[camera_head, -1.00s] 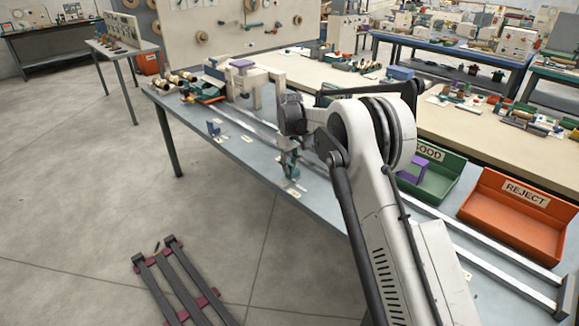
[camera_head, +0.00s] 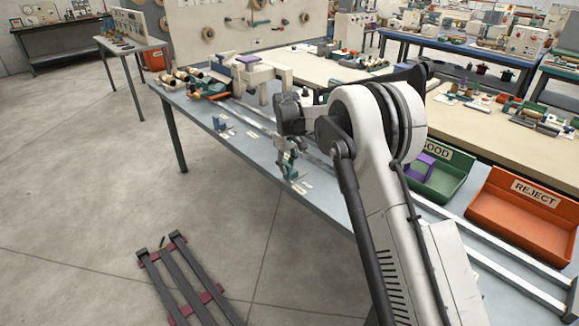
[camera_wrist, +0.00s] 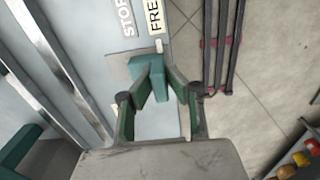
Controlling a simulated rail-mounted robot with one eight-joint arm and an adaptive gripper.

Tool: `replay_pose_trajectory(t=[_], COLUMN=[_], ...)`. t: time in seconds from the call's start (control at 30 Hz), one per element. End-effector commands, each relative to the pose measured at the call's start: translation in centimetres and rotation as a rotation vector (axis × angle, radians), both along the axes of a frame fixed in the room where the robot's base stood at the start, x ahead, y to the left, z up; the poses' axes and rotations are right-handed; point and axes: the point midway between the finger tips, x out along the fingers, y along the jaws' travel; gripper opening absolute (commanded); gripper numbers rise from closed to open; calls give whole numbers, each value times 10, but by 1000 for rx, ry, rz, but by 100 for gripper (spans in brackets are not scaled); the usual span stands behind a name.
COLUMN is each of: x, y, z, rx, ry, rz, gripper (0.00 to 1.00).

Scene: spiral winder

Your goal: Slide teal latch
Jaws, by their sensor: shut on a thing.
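The teal latch (camera_wrist: 158,78) shows in the wrist view as a small upright teal piece on a grey plate. My gripper (camera_wrist: 165,88) has its two fingers closed in around it, with the fingertips at its sides. Part of the latch is hidden behind the fingers. White labels reading "FREE" (camera_wrist: 155,14) and what looks like "STOP" (camera_wrist: 126,14) lie just beyond it. In the head view my gripper (camera_head: 290,172) points down at the front edge of the blue-grey bench, and the latch there is too small to make out.
A green GOOD bin (camera_head: 442,188) holding a purple block (camera_head: 418,167) and an orange REJECT bin (camera_head: 500,220) stand right of my arm. A dark rack (camera_head: 185,280) lies on the floor.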

Motion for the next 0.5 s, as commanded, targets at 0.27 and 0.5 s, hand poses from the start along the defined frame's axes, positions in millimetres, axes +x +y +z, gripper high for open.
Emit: replay_pose_trajectory(t=[0.27,0.5], x=[-2,-2], y=[3,2], z=[-1,2], rx=[1,1], ry=[6,5], rz=[3,2], gripper=[32,32])
